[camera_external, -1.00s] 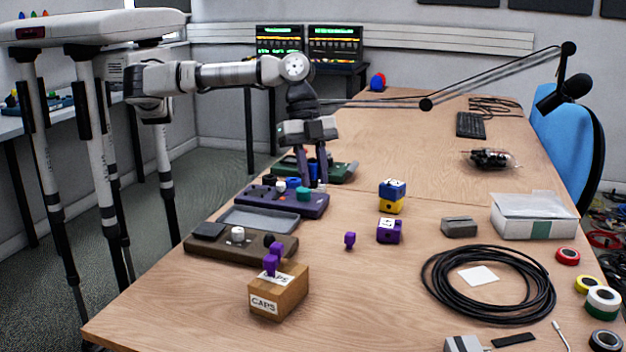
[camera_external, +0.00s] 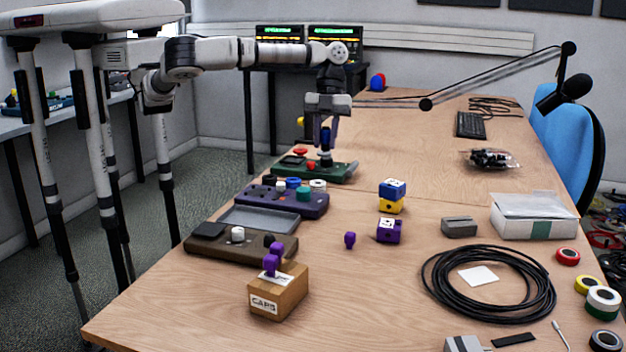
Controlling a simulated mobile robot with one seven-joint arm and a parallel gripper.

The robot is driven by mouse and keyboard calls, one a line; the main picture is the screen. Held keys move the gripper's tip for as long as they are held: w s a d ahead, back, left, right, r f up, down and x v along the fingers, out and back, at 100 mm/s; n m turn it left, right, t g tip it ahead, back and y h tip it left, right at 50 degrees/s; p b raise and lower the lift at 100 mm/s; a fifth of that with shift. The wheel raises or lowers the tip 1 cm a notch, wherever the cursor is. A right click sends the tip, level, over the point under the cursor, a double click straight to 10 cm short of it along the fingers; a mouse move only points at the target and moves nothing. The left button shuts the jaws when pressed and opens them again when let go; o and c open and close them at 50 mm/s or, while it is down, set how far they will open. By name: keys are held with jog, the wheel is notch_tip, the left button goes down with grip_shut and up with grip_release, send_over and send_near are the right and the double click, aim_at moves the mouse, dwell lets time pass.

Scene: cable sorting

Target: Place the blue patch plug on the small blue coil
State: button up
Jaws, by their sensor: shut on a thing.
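My gripper (camera_external: 325,143) points down over the right part of the green panel (camera_external: 340,172). It is shut on a small blue piece (camera_external: 325,136), which looks like the blue patch plug, mostly hidden between the fingers. A dark round piece sits just below the fingertips; I cannot tell whether the plug touches it. A small blue ring (camera_external: 293,182) on the purple panel (camera_external: 312,208), nearer the camera, may be the small blue coil; at this size I cannot be sure.
Red pieces (camera_external: 300,151) sit on the green panel. A teal knob (camera_external: 304,194) and white ring (camera_external: 318,185) are on the purple panel. A brown panel (camera_external: 270,247) and cardboard box (camera_external: 278,292) lie nearer. Stacked cubes (camera_external: 391,196) stand right.

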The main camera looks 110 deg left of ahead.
jog(key=s+a+r+m+g+p, duration=0.1)
jog(key=s+a+m+g+p, duration=0.1)
jog(key=s+a+m, duration=0.6)
notch_tip(320, 180, up, 2)
jog(key=m+g+y+p, duration=0.1)
jog(key=m+g+p, duration=0.1)
send_over(287, 181)
jog(key=w+a, duration=0.1)
jog(key=f+p, duration=0.2)
jog(key=f, duration=0.7)
jog(key=f+p, duration=0.2)
jog(key=f, duration=0.8)
jog(key=shift+a+f, duration=0.2)
jog(key=shift+f, duration=0.1)
jog(key=shift+f, duration=0.2)
jog(key=o, duration=1)
jog(key=shift+r, duration=0.1)
